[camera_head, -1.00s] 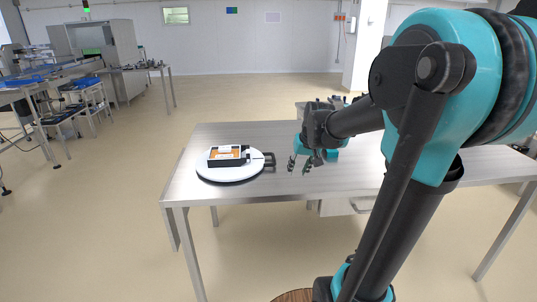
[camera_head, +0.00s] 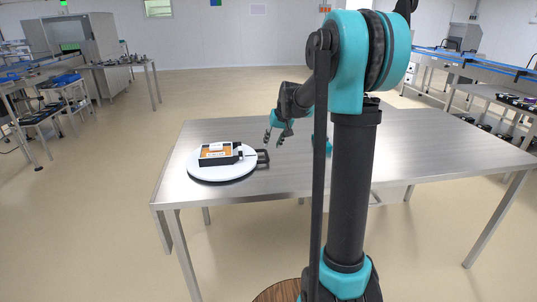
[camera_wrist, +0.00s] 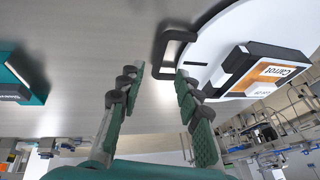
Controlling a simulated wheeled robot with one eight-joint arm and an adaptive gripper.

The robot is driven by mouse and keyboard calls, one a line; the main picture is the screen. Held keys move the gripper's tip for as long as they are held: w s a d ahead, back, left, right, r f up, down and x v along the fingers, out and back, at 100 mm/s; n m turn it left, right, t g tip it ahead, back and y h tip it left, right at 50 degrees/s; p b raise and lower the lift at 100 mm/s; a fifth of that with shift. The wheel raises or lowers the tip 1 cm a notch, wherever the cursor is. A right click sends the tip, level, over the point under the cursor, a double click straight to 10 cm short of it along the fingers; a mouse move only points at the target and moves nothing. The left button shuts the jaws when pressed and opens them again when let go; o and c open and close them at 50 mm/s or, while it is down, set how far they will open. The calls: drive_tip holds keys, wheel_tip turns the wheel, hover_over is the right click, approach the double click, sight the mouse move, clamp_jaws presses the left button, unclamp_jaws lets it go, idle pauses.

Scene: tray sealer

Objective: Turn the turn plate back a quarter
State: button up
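The turn plate (camera_head: 206,177) is a round white disc on the left part of the steel table. A dark bracket-shaped handle (camera_head: 263,157) sticks out from its right edge. A black tray (camera_head: 236,152) with an orange and white label lies on the plate. In the wrist view the label reads "Carrot" (camera_wrist: 277,72), and the handle (camera_wrist: 172,52) shows just beyond my fingertips. My gripper (camera_head: 274,138) is open and empty above the table, right of and slightly behind the handle, apart from it. In the wrist view, its fingers (camera_wrist: 155,85) are spread with a gap between them.
The steel table (camera_head: 430,150) is clear on its right side. A teal object (camera_head: 328,145) sits behind my arm; a teal piece (camera_wrist: 20,82) also shows in the wrist view. Conveyors and racks stand farther off on both sides.

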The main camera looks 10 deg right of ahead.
drive_tip(key=x, duration=0.8)
clamp_jaws()
